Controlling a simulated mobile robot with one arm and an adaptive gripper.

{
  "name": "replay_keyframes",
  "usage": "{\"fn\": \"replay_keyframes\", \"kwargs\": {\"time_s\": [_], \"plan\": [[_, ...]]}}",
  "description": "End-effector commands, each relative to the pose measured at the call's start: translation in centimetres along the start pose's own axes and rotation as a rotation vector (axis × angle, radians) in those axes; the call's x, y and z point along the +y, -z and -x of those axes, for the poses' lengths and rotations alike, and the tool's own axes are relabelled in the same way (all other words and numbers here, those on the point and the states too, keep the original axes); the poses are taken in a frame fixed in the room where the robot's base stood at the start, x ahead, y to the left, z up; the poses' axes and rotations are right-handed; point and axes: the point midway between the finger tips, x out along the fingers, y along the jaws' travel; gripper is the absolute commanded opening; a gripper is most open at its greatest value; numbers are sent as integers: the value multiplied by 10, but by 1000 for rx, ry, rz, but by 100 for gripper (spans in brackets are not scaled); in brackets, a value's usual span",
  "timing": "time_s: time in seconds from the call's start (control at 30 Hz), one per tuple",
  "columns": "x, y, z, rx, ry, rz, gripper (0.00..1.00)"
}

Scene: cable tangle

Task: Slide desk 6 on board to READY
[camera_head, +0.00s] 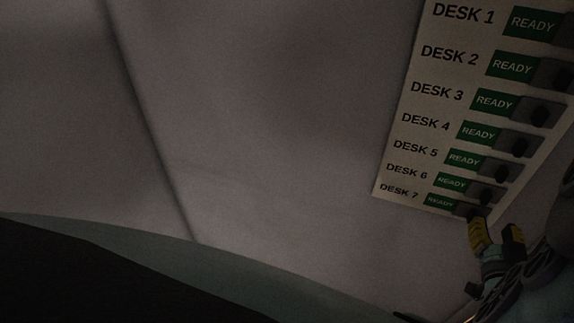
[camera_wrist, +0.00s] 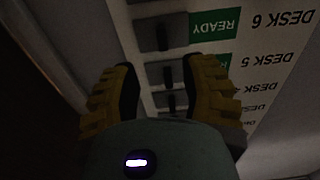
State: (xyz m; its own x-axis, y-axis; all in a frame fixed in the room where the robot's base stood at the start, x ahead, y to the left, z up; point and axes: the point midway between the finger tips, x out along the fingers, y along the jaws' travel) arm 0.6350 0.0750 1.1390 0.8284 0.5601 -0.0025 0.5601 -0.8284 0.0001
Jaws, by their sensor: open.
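The board (camera_head: 415,105) hangs at the upper right of the head view, with desk labels in a column. The DESK 6 row shows a green READY label (camera_head: 451,183) and a dark slider knob (camera_head: 480,194) to its right. In the wrist view the board is upside down; the DESK 6 READY label (camera_wrist: 214,25) and its knob (camera_wrist: 162,37) are near the top. My gripper (camera_head: 496,234) is open near the board's lower end. In the wrist view its yellow fingers (camera_wrist: 160,66) stand apart, with the DESK 6 knob beyond their tips. I cannot tell the depth gap.
The other rows also show green READY labels, such as DESK 5 (camera_head: 464,159), with knobs close together. The DESK 7 knob is hard to make out near my gripper. Plain grey wall (camera_head: 270,130) fills the area left of the board. The scene is dim.

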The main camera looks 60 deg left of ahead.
Motion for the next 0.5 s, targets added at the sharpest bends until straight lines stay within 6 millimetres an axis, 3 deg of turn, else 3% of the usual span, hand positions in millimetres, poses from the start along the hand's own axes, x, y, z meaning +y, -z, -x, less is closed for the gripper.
{"fn": "replay_keyframes", "kwargs": {"time_s": [0.2, 0.5], "plan": [[1, 0, 29, -1, -3, 0, 44], [1, 1, 37, 2, -4, -1, 44]]}}
